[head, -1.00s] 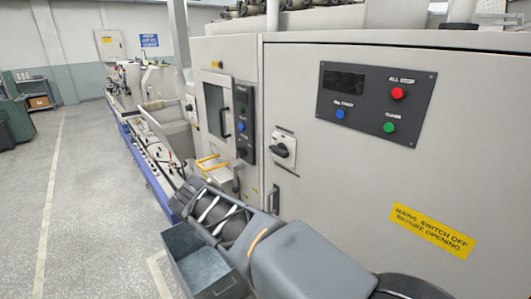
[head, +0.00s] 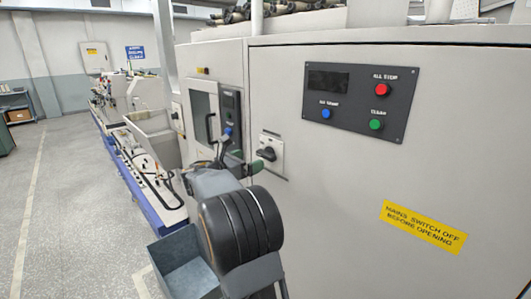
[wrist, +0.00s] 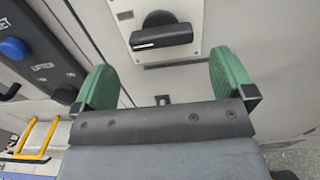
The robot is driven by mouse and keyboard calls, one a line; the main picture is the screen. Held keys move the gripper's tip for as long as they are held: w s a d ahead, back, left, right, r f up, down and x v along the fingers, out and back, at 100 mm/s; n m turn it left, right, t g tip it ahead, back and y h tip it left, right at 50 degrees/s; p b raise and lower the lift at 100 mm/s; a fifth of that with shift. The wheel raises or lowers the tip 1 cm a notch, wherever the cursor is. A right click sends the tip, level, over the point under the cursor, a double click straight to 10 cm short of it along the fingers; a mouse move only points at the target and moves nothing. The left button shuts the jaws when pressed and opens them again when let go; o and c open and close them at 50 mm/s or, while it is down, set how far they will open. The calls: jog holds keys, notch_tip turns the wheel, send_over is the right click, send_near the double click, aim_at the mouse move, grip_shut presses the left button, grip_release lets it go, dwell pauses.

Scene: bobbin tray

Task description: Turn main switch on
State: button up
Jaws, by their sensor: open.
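The main switch (head: 267,154) is a black rotary knob on a pale plate, set in the grey cabinet front. In the wrist view the knob (wrist: 160,36) shows near the top, its bar lying roughly crosswise with a white mark on it. My gripper (wrist: 164,82) is open and empty. Its two green fingers are spread wide, one to each side and below the knob in the wrist view, with no contact visible. In the head view my gripper (head: 246,166) is just by the switch's lower left, and my wrist hides part of it.
A dark panel (head: 359,102) with a red, a blue and a green button is right of the switch. A yellow label (head: 424,227) is below it. A metal bin (head: 184,266) stands on the floor. A yellow handle (wrist: 38,140) shows in the wrist view.

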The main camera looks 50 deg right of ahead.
aim_at(263, 155)
jog(key=d, duration=0.2)
jog(key=d+p, duration=0.1)
jog(key=d, duration=0.5)
jog(key=shift+s+p, duration=0.25)
jog(key=shift+p, duration=0.15)
jog(key=shift+c, duration=0.5)
jog(key=c, duration=0.5)
jog(key=shift+f, duration=0.1)
jog(key=shift+c, duration=0.2)
